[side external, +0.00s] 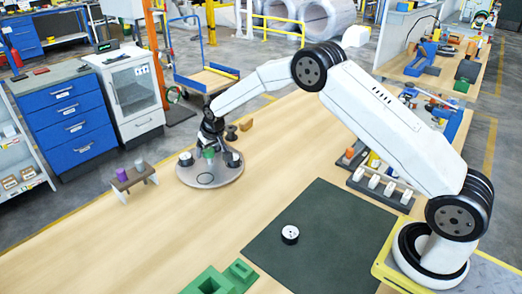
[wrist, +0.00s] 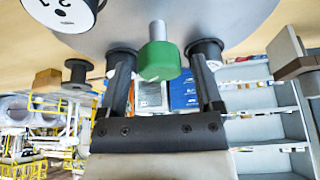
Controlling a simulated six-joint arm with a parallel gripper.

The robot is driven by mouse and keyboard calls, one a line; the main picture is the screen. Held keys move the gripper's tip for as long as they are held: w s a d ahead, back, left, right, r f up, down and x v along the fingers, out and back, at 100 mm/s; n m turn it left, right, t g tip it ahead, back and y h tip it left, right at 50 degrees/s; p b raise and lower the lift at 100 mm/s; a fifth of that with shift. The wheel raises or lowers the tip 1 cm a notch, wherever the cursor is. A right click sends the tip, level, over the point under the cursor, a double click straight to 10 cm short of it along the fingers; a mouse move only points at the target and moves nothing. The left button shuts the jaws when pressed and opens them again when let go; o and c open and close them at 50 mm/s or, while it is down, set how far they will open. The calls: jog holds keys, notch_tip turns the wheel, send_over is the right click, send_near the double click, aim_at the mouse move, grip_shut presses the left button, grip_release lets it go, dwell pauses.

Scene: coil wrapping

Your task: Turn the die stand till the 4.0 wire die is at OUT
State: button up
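The die stand is a grey round plate (side external: 210,180) on the wooden table. It also fills the top of the wrist view (wrist: 200,15). A green knob on a grey post (wrist: 158,60) stands at its middle. Black dies sit around it, at left (side external: 186,159) and right (side external: 234,159) in the side view. One die with a white numbered face (wrist: 62,12) is cut off in the wrist view; I cannot read its number surely. A dark ring is marked on the plate's near side. My gripper (wrist: 160,72) is open, fingers apart on either side of the knob, not visibly touching it.
A small bench with a purple and a grey cup (side external: 133,178) stands left of the plate. A black spool (side external: 231,132) and a wooden block (side external: 246,124) stand behind it. A black-and-white die (side external: 290,234) lies on the dark mat (side external: 325,240). Green blocks (side external: 215,281) are at the front.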

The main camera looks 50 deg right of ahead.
grip_shut()
jog(key=shift+m+h, duration=0.3)
jog(key=shift+m, duration=0.5)
jog(key=shift+a+m+g+h, duration=0.1)
jog(key=shift+m+g+h, duration=0.25)
jog(key=shift+m, duration=0.85)
jog(key=shift+w+m+g+h, duration=0.1)
jog(key=shift+m+g+h, duration=0.3)
jog(key=shift+m, duration=1)
jog(key=shift+m+h, duration=0.25)
jog(key=shift+m, duration=0.05)
jog(key=shift+o, duration=1.1)
grip_release()
